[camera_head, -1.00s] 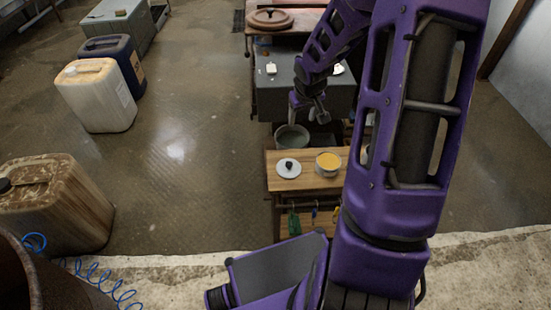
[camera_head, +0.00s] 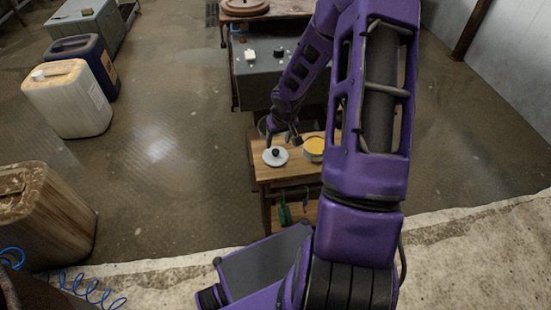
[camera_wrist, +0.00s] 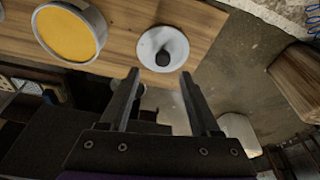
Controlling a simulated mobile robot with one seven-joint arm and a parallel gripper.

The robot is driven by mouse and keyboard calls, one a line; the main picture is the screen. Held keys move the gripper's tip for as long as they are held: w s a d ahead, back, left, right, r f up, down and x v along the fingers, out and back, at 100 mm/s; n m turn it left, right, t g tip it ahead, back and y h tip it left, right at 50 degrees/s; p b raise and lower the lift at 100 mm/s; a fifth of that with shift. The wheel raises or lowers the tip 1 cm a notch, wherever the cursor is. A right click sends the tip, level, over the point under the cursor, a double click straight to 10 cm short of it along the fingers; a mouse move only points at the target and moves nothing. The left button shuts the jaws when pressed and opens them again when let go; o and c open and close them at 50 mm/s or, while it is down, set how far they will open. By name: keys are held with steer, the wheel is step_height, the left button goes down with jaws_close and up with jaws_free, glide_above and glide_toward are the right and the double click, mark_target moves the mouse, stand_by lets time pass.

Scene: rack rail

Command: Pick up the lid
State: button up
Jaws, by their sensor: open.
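The lid (camera_head: 275,157) is a small round light-grey disc with a black knob. It lies flat on the wooden cart top (camera_head: 262,173), near its left edge, and also shows in the wrist view (camera_wrist: 163,48). My gripper (camera_head: 282,140) is just behind and above the lid in the head view. In the wrist view my gripper (camera_wrist: 160,85) has its two fingers apart with nothing between them. The lid and its knob lie ahead of the fingertips, apart from them.
A pot with yellow contents (camera_head: 313,148) stands right of the lid, and shows large in the wrist view (camera_wrist: 70,35). A grey pot behind the cart top is mostly hidden by my arm. Jerrycans (camera_head: 68,98) stand on the floor at left. The floor left of the cart is clear.

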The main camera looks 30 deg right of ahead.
mark_target(275, 151)
steer(key=shift+s+a+b+x, duration=0.1)
steer(key=shift+b+x, duration=0.4)
steer(key=shift+x, duration=0.85)
steer(key=shift+s+a+b+x, duration=0.15)
steer(key=shift+b+x, duration=0.35)
steer(key=shift+x, duration=0.9)
jaws_close()
